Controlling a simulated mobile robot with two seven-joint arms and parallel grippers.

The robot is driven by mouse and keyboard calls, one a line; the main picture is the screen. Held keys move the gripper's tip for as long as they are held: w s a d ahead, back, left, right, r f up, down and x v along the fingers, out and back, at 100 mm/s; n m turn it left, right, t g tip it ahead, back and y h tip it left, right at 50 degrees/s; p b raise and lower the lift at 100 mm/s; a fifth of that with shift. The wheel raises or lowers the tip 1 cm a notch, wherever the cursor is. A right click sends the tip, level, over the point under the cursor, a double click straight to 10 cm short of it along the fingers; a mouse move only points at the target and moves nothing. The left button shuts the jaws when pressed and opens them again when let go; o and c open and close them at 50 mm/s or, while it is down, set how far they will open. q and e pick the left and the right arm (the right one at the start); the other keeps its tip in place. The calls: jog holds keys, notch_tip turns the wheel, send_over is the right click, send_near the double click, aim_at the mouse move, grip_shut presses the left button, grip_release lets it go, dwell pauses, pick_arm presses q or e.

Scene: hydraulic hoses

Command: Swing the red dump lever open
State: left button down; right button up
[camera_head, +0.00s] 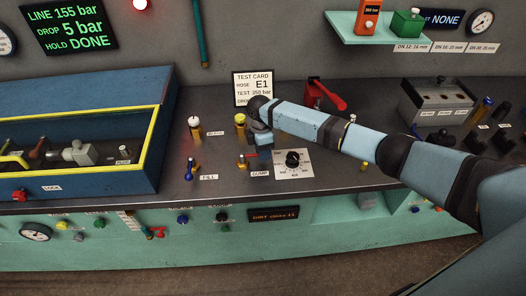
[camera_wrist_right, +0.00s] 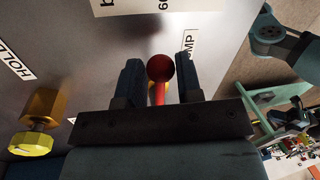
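The red dump lever (camera_head: 249,155) stands on the counter behind the DUMP label (camera_head: 260,175). In the right wrist view its red ball end (camera_wrist_right: 160,68) and red stem (camera_wrist_right: 160,95) show between my two dark fingers. My right gripper (camera_wrist_right: 160,76) is open, with a gap on each side of the ball, and I see no contact. In the head view my right gripper (camera_head: 262,140) is just above and beside the lever, and partly covers that area. The lever's base is hidden in the wrist view. My left gripper is not in view.
A blue lever (camera_head: 190,172) by the FILL label is to the left. A brass valve with a yellow top (camera_head: 240,122) stands close behind. A black dial (camera_head: 293,159) is to the right, and a test card (camera_head: 252,88) stands at the back. A yellow-edged blue bay (camera_head: 160,135) is at left.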

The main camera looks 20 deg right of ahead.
jog(key=o, duration=0.3)
notch_tip(320, 180, up, 14)
jog(key=w+b, duration=0.1)
jog(key=w, duration=0.1)
jog(key=shift+w+d+f+b, duration=0.15)
jog(key=shift+w+f+b, duration=0.05)
jog(key=shift+w+b, duration=0.15)
